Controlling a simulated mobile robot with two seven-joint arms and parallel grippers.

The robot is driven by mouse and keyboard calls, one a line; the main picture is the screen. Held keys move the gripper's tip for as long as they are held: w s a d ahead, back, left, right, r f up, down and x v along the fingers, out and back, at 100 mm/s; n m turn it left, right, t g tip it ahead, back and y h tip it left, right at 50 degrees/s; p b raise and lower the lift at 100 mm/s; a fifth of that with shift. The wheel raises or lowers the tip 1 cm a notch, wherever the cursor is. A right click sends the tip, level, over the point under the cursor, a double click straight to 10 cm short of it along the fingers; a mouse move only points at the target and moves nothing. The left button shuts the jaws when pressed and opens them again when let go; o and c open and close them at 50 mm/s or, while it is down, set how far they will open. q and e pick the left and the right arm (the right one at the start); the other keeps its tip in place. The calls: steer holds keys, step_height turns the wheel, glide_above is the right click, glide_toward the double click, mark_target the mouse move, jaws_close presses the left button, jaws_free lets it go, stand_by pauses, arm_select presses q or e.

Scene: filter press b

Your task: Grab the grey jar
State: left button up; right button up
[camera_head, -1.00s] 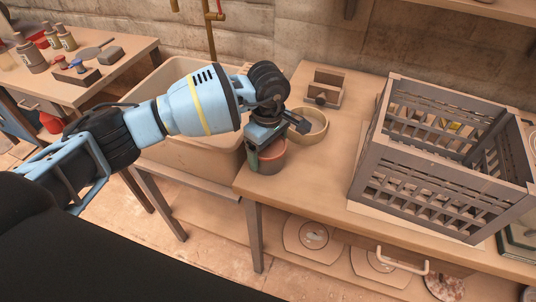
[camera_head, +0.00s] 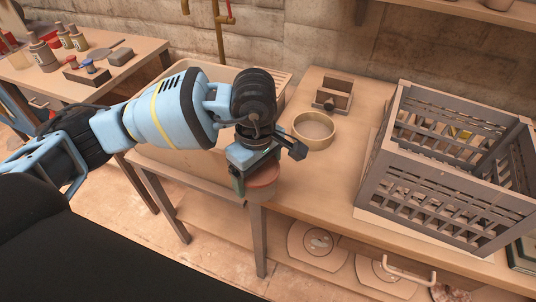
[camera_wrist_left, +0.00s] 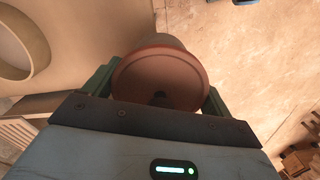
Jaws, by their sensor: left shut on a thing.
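The jar (camera_head: 266,176) has a round reddish-brown lid, and little of its body shows in the head view. My left gripper (camera_head: 256,178) is shut on it at the front left corner of the wooden table. In the left wrist view the lid (camera_wrist_left: 160,80) faces the camera between the two green fingers, with a strip of greyish body (camera_wrist_left: 172,41) beyond it. I cannot tell how far the jar is above the table top. My right gripper is not in view.
A round pale ring-shaped dish (camera_head: 313,130) and a small wooden holder (camera_head: 332,93) stand behind the jar. A grey slatted crate (camera_head: 440,165) fills the table's right side. A beige sink basin (camera_head: 185,160) lies left of the table. Bottles (camera_head: 43,54) stand on the far-left table.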

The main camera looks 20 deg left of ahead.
arm_select(q)
steer(key=s, duration=0.6)
steer(key=shift+r, duration=0.3)
steer(key=shift+s+a, duration=0.1)
